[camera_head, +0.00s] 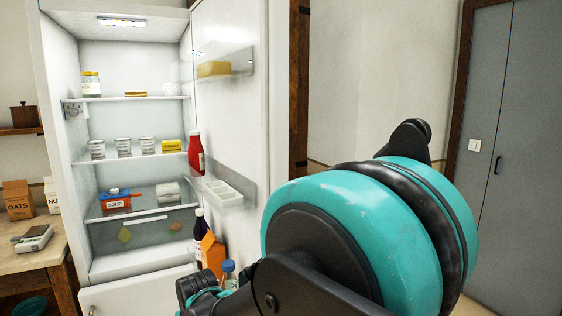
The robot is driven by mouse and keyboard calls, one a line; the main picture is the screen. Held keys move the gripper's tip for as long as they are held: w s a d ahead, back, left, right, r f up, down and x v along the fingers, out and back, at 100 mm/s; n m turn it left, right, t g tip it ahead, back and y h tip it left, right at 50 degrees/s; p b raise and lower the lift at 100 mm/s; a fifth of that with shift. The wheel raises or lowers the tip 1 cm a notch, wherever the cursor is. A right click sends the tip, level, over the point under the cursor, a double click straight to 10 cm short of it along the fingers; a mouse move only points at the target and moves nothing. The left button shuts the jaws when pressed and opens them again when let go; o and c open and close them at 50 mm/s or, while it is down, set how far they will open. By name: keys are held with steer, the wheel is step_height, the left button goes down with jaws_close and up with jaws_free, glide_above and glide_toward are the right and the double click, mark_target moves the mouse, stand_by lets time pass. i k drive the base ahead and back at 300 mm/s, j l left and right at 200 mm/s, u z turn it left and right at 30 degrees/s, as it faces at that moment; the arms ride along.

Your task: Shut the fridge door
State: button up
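The fridge (56,130) stands open at the left, with its lit, shelved inside in view. Its white door (275,110) is swung wide open on the right side of the fridge, with its inner face and door shelves showing. My arm, teal and black, fills the lower middle and right of the view and hides the lower part of the door. My gripper cannot be made out in this view; only arm links show in front of the door.
A red bottle (195,153), an orange carton (212,254) and a blue-capped bottle (228,270) stand on the door's shelves. Jars and boxes stand on the fridge shelves. A wooden counter (52,250) is at the left. A grey cabinet (500,130) stands at the right.

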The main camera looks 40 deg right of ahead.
mark_target(241, 117)
steer(key=k+l+z, duration=0.15)
steer(key=l, duration=0.15)
steer(key=l+z, duration=0.15)
steer(key=l, duration=0.15)
steer(key=k+l+z, duration=0.15)
steer(key=l, duration=0.15)
steer(key=i+l+z, duration=0.35)
steer(key=i, duration=0.25)
steer(key=i+l+u, duration=0.1)
steer(key=l+u, duration=0.2)
steer(key=u, duration=0.15)
steer(key=l+u, duration=0.35)
steer(key=u, duration=0.15)
steer(key=l+u, duration=0.45)
steer(key=k+l+z, duration=0.15)
steer(key=k, duration=0.4)
steer(key=k+l+z, duration=0.15)
steer(key=k, duration=0.4)
